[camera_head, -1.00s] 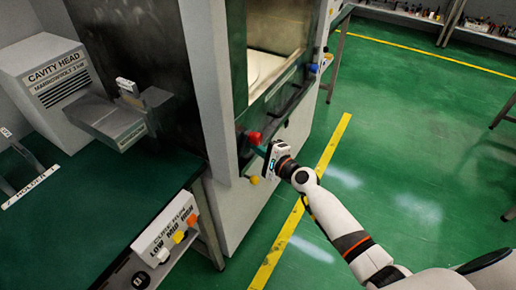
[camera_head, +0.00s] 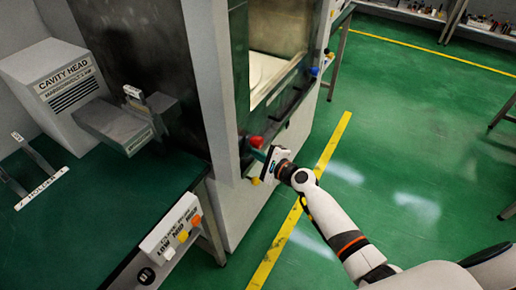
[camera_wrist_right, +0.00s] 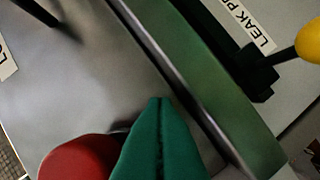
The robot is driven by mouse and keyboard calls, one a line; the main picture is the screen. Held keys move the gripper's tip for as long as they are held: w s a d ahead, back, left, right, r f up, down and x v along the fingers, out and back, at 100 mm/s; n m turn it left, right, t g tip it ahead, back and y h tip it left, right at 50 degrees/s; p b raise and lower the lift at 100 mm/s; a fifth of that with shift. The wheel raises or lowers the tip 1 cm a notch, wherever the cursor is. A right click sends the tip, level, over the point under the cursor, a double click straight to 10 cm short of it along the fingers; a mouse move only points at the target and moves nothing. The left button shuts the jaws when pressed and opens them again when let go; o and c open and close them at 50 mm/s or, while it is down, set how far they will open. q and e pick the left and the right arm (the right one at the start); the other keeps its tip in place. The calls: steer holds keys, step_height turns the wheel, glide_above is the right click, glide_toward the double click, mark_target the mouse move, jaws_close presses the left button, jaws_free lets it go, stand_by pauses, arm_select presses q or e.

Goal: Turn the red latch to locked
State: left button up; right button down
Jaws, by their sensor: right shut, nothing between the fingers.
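The red latch (camera_head: 256,141) is a rounded red knob at the lower front corner of the grey machine's door frame. It also shows at the lower left of the right wrist view (camera_wrist_right: 80,159), partly cut off by the bottom edge. My right gripper (camera_head: 260,153) is just below and right of the knob in the head view. Its green fingers (camera_wrist_right: 160,102) are closed together with nothing between them, pointing at the grey panel beside the knob. Whether the fingers touch the knob I cannot tell. My left gripper is not in view.
A yellow knob (camera_head: 255,180) sits below the latch and a blue one (camera_head: 314,71) farther along the door. A dark door bar runs between. A green bench (camera_head: 85,235) with a switch box (camera_head: 170,232) stands left.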

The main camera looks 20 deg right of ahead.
mark_target(246, 155)
steer(key=a+m+g+p, duration=0.1)
steer(key=m+p, duration=0.1)
steer(key=p, duration=0.1)
steer(key=s+r+m+g+y+p, duration=0.1)
steer(key=m+p, duration=0.1)
steer(key=p, duration=0.2)
steer(key=s+a+r+m+g+y+p, duration=0.1)
steer(key=m+p, duration=0.1)
steer(key=p, duration=0.1)
steer(key=shift+a+r+m, duration=0.25)
steer(key=shift+a+m, duration=0.05)
steer(key=shift+m, duration=0.1)
steer(key=m+p, duration=0.1)
steer(key=r+m+g+y+p, duration=0.1)
steer(key=m+p, duration=0.1)
steer(key=shift+s+a+r+g+y+p, duration=0.2)
steer(key=shift+s+a+g+y+p, duration=0.05)
steer(key=shift+a+g+y+p, duration=0.1)
steer(key=shift+r, duration=0.1)
steer(key=shift+s+p, duration=0.1)
steer(key=shift+p, duration=0.3)
steer(key=shift+r, duration=0.1)
